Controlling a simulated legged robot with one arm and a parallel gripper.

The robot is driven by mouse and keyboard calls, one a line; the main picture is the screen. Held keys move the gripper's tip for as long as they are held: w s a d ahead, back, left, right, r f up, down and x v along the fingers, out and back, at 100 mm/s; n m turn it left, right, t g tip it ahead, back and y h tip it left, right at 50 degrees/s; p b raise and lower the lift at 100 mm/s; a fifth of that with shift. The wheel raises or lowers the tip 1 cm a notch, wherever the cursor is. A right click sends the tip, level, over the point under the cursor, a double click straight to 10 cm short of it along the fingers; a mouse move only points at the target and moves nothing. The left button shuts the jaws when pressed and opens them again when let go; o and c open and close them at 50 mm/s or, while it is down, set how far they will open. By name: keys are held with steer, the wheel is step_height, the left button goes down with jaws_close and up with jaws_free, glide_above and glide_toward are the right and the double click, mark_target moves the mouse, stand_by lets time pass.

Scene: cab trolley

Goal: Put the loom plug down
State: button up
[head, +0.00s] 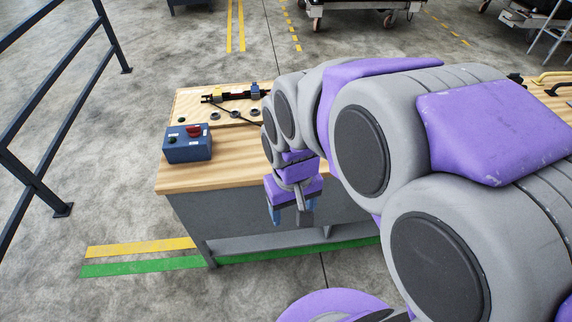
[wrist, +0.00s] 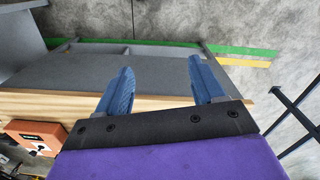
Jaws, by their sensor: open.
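My gripper (head: 289,214) is open, pointing down, with blue fingers and nothing visible between them. In the head view it appears in front of the wooden bench's near edge. The wrist view shows the open fingers (wrist: 160,78) apart against the bench's grey side. At the back of the bench top (head: 185,179) lies a black bar-like assembly (head: 236,96) with small yellow, red and blue parts. A thin dark cable runs from it toward my arm. I cannot tell which part is the loom plug. My arm hides the right part of the bench.
A blue control box (head: 187,143) with a red knob stands at the bench's left. Several dark rings (head: 215,116) sit on the board. An orange box (wrist: 34,136) shows in the wrist view. A dark blue railing (head: 45,150) stands left; floor between is clear.

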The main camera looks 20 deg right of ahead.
steer(key=s+a+g, duration=0.1)
steer(key=s+a, duration=0.1)
steer(key=s, duration=1.1)
steer(key=shift+n+g, duration=0.3)
steer(key=shift+w, duration=0.1)
stand_by(0.9)
